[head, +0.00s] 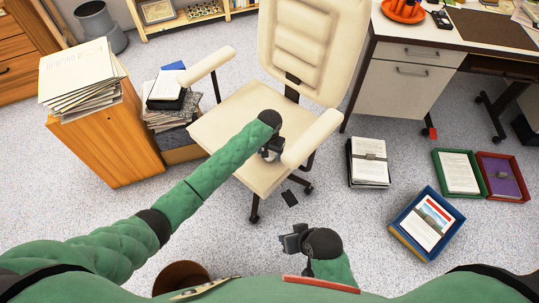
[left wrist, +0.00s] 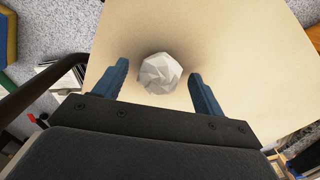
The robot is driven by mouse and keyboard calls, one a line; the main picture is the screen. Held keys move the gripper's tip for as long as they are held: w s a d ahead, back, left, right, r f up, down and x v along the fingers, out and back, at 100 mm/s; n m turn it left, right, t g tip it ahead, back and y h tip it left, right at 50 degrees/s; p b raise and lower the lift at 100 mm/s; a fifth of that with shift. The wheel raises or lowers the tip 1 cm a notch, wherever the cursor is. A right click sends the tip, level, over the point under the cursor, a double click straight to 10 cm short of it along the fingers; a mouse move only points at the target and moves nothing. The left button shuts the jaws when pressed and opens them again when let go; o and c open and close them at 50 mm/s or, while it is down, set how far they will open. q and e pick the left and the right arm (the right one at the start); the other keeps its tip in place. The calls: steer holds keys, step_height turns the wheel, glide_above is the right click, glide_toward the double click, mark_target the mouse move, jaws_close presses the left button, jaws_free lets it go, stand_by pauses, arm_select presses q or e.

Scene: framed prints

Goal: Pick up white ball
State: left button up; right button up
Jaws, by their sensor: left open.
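The white ball (left wrist: 160,73), faceted like crumpled paper, lies on the cream seat of an office chair (head: 225,130). In the left wrist view it is between the tips of my left gripper (left wrist: 158,72), which is open with a gap on each side of the ball. In the head view my left gripper (head: 271,151) is over the seat beside the right armrest, and I cannot make out the ball there. My right gripper (head: 294,241) is low in front of the chair, away from the ball; its jaws are too unclear to judge.
The chair's right armrest (head: 312,138) is close beside my left gripper. A wooden cabinet with papers (head: 105,135) stands left, and a white desk (head: 405,85) stands right. Document boxes, including a blue one (head: 427,222), lie on the carpet at right.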

arm_select(q)
steer(key=c, duration=1)
steer(key=shift+c, duration=0.2)
